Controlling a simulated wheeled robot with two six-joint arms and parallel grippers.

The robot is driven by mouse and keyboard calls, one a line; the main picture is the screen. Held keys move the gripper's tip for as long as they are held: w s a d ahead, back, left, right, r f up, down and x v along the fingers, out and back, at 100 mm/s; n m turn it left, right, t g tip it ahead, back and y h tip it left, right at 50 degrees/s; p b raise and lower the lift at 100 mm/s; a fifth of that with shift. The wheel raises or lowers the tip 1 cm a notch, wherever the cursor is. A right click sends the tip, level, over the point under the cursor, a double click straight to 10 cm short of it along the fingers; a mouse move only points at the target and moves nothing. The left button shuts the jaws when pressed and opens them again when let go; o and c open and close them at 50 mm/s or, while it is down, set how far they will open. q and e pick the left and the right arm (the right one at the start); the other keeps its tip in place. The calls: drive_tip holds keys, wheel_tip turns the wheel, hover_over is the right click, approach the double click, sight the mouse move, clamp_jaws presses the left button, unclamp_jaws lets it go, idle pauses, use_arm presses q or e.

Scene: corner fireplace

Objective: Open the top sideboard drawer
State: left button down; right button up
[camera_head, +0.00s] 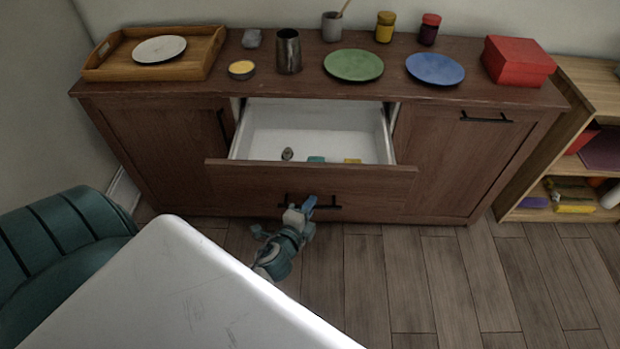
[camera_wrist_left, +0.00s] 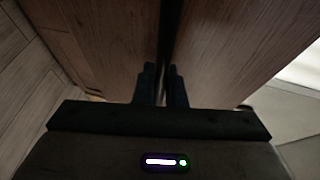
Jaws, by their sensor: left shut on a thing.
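The top sideboard drawer (camera_head: 240,178) is pulled well out from the brown sideboard (camera_head: 165,140), and its white interior shows in the head view. A grey item and small green and yellow items lie inside. My left gripper (camera_head: 299,207) is at the drawer front, shut on the black drawer handle (camera_head: 328,206). The gripper partly covers the handle. In the left wrist view the two dark fingers (camera_wrist_left: 163,82) are close together against the wood, and their grip on the handle is too dark to make out. My right gripper is not in view.
The sideboard top holds a wooden tray (camera_head: 100,70) with a plate, a metal cup (camera_head: 288,52), green and blue plates, jars and a red box (camera_head: 517,62). A white table (camera_head: 180,290) and a teal chair (camera_head: 60,240) stand in front. Wood floor (camera_head: 430,280) is clear at right.

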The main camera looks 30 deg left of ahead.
use_arm(q)
drive_tip(key=c, duration=1.8)
unclamp_jaws()
drive_tip(key=shift+o, duration=0.2)
drive_tip(key=shift+s, duration=0.1)
